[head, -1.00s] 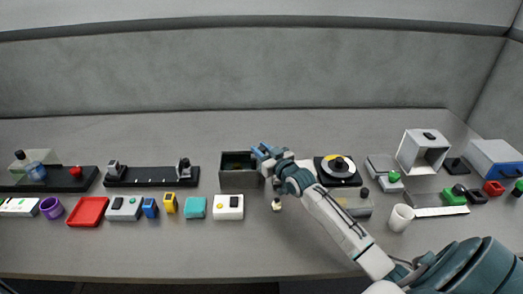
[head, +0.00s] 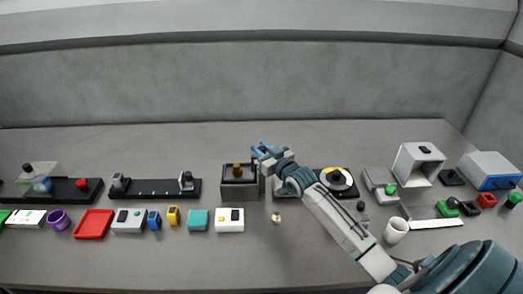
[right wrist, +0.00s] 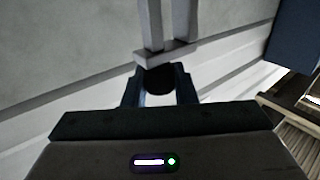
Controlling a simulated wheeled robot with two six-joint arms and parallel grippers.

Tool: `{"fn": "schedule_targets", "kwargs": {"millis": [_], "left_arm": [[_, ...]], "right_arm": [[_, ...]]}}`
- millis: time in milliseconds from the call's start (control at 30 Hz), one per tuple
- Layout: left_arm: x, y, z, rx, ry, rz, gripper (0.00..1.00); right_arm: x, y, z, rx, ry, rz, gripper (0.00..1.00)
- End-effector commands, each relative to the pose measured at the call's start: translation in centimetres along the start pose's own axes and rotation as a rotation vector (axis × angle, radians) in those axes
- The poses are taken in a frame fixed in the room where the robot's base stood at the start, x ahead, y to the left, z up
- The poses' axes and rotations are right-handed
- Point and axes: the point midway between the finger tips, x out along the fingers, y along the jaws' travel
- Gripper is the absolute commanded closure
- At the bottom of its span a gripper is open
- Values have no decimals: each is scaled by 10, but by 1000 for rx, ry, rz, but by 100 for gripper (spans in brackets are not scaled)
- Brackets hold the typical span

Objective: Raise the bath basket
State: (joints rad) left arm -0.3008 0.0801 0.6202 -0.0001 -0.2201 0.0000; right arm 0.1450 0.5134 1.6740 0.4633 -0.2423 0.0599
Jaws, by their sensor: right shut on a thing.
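The bath is a grey box (head: 239,190) near the middle of the table. The bath basket (head: 232,170) shows as a dark platform at the top of the box, with a brown-gold piece (head: 238,169) standing on it. My right gripper (head: 262,152) is at the upper right edge of the bath. In the right wrist view my right gripper (right wrist: 158,88) is shut on a black round knob (right wrist: 158,79), below a grey bracket with two posts (right wrist: 166,35). My left gripper is not in view.
A black rail (head: 155,188) lies left of the bath. A white box (head: 229,220) and a teal block (head: 198,220) stand in front. A small cream piece (head: 277,218) lies below my right arm. A turntable (head: 337,180) stands right.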

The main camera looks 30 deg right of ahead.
Motion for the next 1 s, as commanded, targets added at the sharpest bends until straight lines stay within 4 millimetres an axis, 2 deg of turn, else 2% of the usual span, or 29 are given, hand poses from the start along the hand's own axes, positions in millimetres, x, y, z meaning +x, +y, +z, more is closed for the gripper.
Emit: {"fn": "schedule_targets", "kwargs": {"millis": [67, 100, 200, 567, 1000], "left_arm": [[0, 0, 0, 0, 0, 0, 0], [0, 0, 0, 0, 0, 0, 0], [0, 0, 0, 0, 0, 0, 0], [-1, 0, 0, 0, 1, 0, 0], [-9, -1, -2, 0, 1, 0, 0]], "right_arm": [[1, 0, -7, -3, 16, -2, 100], [1, 0, -8, -3, 16, -2, 71], [1, 0, -7, -3, 15, -2, 55], [-3, 0, -4, -3, 8, -1, 55], [-58, 0, -3, -7, 7, -2, 55]]}}
